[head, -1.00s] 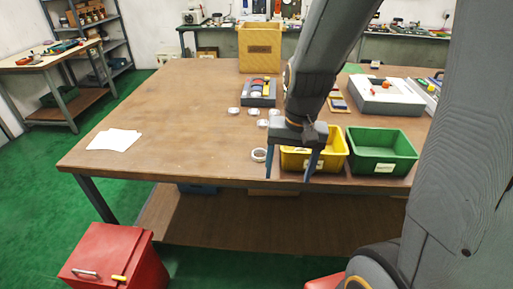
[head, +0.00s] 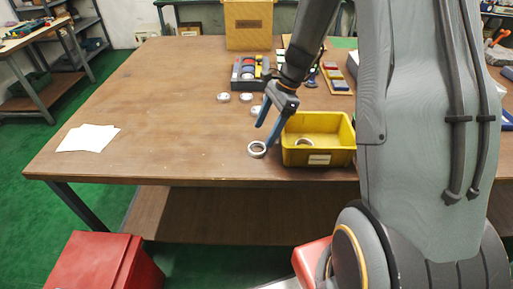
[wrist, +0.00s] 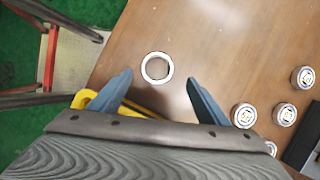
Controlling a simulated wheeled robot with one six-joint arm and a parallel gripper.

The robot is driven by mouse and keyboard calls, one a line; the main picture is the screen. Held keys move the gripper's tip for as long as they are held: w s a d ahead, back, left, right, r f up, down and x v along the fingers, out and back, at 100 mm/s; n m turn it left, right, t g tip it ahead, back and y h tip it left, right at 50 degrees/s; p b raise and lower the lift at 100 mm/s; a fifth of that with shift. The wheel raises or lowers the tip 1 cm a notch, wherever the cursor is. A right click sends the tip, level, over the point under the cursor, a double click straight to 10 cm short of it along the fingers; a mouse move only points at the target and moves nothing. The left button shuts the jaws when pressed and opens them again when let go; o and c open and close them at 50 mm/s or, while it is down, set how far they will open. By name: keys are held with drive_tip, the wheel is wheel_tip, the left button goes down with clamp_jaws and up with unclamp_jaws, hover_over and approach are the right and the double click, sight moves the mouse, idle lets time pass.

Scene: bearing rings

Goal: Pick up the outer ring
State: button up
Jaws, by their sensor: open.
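A silvery ring with an open centre, the outer ring (head: 257,149), lies flat on the brown table near its front edge, just left of the yellow bin. In the wrist view the ring (wrist: 157,68) lies ahead of the fingertips, roughly between their lines and a little left of centre. My gripper (head: 265,135) is above the table, close to the ring, with its blue fingers spread and nothing between them. In the wrist view my gripper (wrist: 160,80) also shows both fingers wide apart. I cannot tell its exact height above the ring.
The yellow bin (head: 335,124) stands right beside the ring and holds a ring-shaped part. Several small round bearings (wrist: 244,115) lie behind on the table. A dark tray (head: 240,82) stands farther back. White paper (head: 88,138) lies at left; the table between is clear.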

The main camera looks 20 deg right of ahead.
sight(258, 147)
drive_tip(key=x, duration=0.1)
drive_tip(key=p+x, duration=0.1)
drive_tip(key=x, duration=0.2)
drive_tip(key=shift+s+a, duration=0.1)
drive_tip(key=shift+s, duration=0.2)
drive_tip(key=shift+a+f+p, duration=0.15)
drive_tip(key=shift+f+p, duration=0.15)
drive_tip(key=shift+f, duration=0.3)
drive_tip(key=c, duration=1.2)
